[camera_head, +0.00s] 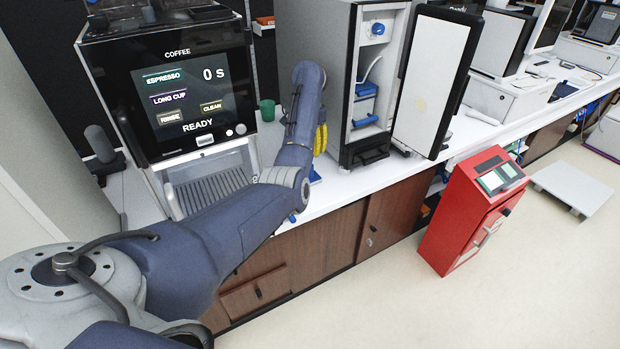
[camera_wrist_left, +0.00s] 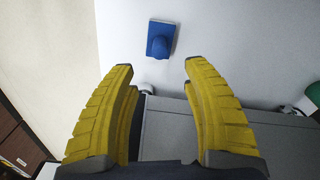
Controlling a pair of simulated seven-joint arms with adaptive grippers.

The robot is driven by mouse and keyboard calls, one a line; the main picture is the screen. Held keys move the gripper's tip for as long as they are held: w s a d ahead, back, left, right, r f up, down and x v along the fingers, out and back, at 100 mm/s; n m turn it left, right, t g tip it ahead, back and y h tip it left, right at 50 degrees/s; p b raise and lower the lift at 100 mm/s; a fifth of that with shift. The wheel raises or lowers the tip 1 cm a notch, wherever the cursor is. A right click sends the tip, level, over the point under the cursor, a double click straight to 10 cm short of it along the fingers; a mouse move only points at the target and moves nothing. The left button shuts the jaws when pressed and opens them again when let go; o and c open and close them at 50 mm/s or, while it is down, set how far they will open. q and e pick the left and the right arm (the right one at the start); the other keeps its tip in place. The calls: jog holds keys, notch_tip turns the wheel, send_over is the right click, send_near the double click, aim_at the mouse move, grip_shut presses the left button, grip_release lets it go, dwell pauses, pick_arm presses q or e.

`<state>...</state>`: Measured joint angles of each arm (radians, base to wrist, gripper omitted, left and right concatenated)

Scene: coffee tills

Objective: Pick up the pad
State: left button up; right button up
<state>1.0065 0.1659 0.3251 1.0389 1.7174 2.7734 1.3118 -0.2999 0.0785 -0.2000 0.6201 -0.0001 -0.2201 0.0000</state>
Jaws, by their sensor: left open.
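The pad is a blue square with a rounded blue knob on top. In the left wrist view the pad (camera_wrist_left: 163,39) lies on the white counter, beyond the fingertips and roughly centred between them. In the head view only a small blue part of the pad (camera_head: 315,177) shows on the counter, below my gripper. My left gripper (camera_head: 320,140) has yellow ribbed fingers and hangs above the counter. In the left wrist view my left gripper (camera_wrist_left: 158,70) is open and empty, apart from the pad. My right gripper is in neither view.
The coffee machine (camera_head: 190,95) with its lit screen stands left of my arm. A grey cabinet with an open door (camera_head: 430,85) stands to the right. A green cup (camera_head: 267,110) is behind my forearm. A red unit (camera_head: 470,210) stands on the floor beside the counter.

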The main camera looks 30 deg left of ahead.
pick_arm(q)
jog(key=shift+f, duration=5.55)
jog(key=shift+c, duration=0.2)
grip_shut()
